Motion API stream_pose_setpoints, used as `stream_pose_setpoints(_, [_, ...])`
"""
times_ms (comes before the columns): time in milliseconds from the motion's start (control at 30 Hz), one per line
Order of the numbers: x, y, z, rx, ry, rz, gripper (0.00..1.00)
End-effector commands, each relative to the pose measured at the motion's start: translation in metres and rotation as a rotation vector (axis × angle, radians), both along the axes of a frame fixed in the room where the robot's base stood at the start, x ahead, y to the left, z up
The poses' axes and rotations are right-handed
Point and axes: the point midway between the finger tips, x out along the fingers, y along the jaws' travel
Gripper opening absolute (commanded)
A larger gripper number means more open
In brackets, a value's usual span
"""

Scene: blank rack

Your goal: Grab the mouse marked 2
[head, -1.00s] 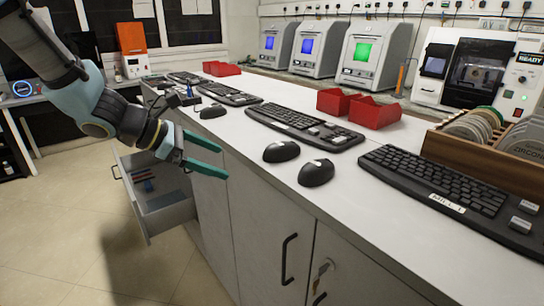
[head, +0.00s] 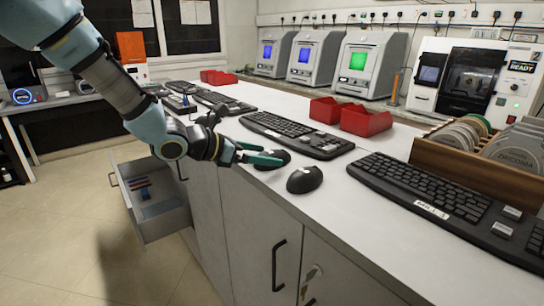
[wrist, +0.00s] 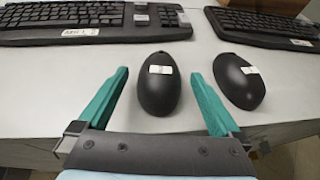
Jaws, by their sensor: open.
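Two black computer mice with small white labels lie on the white bench; I cannot read a number on either. The farther mouse (head: 281,154) is partly hidden by my gripper (head: 262,156) in the head view. In the wrist view this left mouse (wrist: 165,88) lies ahead between the lines of the teal fingers, with my gripper (wrist: 160,85) open and empty. The nearer mouse (head: 304,180) is uncovered in the head view. It also shows in the wrist view (wrist: 238,82), just outside the right finger.
Behind the mice are a black keyboard (head: 295,134) and a second labelled keyboard (head: 440,193). Red bins (head: 365,120) and a wooden disc rack (head: 440,150) stand farther back. An open drawer (head: 155,210) juts from the cabinet below my arm.

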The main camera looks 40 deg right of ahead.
Motion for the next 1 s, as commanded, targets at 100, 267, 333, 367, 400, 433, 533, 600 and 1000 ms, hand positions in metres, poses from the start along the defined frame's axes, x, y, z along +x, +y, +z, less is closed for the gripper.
stream_pose_setpoints(100, [-0.004,-0.015,-0.005,-0.001,0.002,-0.002,1.00])
stream_pose_setpoints(267, [-0.005,-0.024,-0.011,0.001,0.000,-0.001,1.00])
stream_pose_setpoints(333, [-0.004,-0.024,-0.011,0.001,-0.001,0.000,1.00])
stream_pose_setpoints(367, [-0.004,-0.024,-0.011,0.001,-0.001,0.000,1.00])
stream_pose_setpoints(400, [-0.004,-0.024,-0.011,0.001,-0.001,0.000,1.00])
stream_pose_setpoints(433, [-0.004,-0.024,-0.011,0.001,-0.001,0.000,1.00])
stream_pose_setpoints(533, [-0.004,-0.024,-0.011,0.001,-0.001,0.000,0.93])
stream_pose_setpoints(600, [-0.004,-0.024,-0.011,0.001,-0.001,0.000,0.85])
stream_pose_setpoints(1000, [-0.004,-0.024,-0.011,0.001,-0.001,0.000,0.40])
